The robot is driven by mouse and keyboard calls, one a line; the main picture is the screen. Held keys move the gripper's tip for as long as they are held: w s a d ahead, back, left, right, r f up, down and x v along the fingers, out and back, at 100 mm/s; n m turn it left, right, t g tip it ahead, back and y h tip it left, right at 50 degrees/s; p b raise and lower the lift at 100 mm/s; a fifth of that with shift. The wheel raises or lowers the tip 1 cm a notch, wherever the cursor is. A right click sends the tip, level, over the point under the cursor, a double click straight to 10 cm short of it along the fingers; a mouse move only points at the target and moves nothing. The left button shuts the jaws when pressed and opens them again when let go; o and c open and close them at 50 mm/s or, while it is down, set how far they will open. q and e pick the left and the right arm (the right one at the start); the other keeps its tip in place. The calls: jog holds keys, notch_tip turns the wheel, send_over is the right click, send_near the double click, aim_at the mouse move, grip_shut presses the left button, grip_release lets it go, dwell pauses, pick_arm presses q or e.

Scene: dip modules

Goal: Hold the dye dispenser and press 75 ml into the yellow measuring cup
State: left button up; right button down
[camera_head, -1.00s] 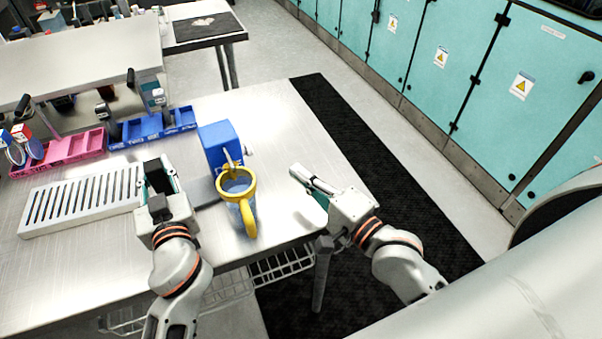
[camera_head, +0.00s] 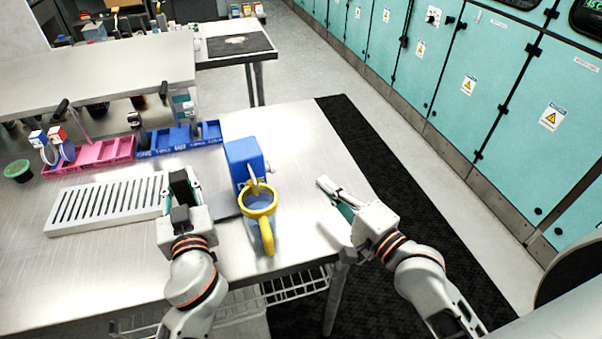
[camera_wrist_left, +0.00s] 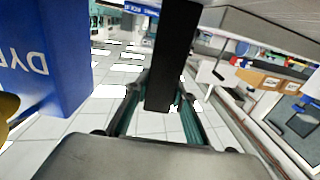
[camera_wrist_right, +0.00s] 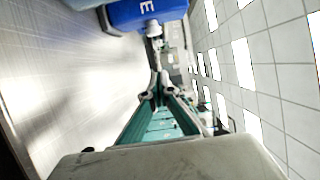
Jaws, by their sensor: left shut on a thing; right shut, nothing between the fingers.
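The blue dye dispenser (camera_head: 242,157) stands upright on the metal table, with a small white knob (camera_wrist_right: 153,28) on its side in the right wrist view. The yellow measuring cup (camera_head: 259,212) is upright in front of it, under its spout, with its handle toward me. My left gripper (camera_head: 181,187) is left of the dispenser, shut on a black bar (camera_wrist_left: 172,55). I cannot tell whether this bar belongs to the dispenser. My right gripper (camera_head: 327,186) is shut and empty to the right of the cup, apart from the dispenser. The liquid level in the cup is unclear.
A white slotted rack (camera_head: 105,205) lies left of my left gripper. Pink (camera_head: 100,153) and blue (camera_head: 180,140) trays stand behind it, below a raised shelf (camera_head: 100,70). The table's right edge runs beside my right gripper. Teal cabinets (camera_head: 480,80) line the far right.

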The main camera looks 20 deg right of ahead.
aim_at(272, 166)
jog(key=x, duration=0.9)
jog(key=shift+r, duration=0.1)
jog(key=a, duration=0.3)
jog(key=shift+w+a, duration=0.1)
jog(key=shift+w, duration=0.05)
jog(key=shift+a, duration=0.55)
